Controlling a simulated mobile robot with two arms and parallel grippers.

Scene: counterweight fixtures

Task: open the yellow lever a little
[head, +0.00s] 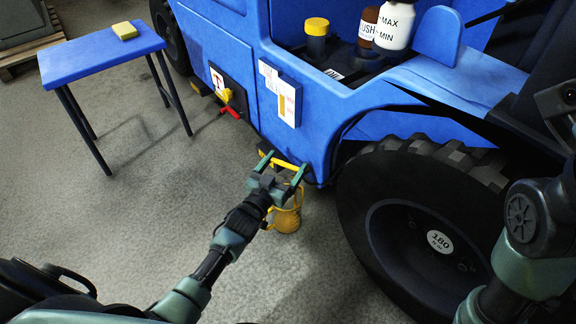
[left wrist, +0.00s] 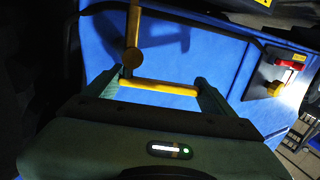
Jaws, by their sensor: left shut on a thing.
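The yellow lever (left wrist: 160,87) lies as a bar between the two fingers of my left gripper (left wrist: 162,85) in the left wrist view. In the head view the yellow lever (head: 284,162) shows low on the blue vehicle's side, between the green fingertips of my left gripper (head: 284,167). The gripper is shut on it. How far the lever is turned cannot be told. My right gripper is not in view; only part of the right arm shows at the right edge.
A yellow jug (head: 287,217) stands below my left gripper. The big black tyre (head: 360,225) is close on the right. A red handle (head: 231,112) with a yellow part is further left on the vehicle (head: 225,45). A blue table (head: 95,55) stands on open floor.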

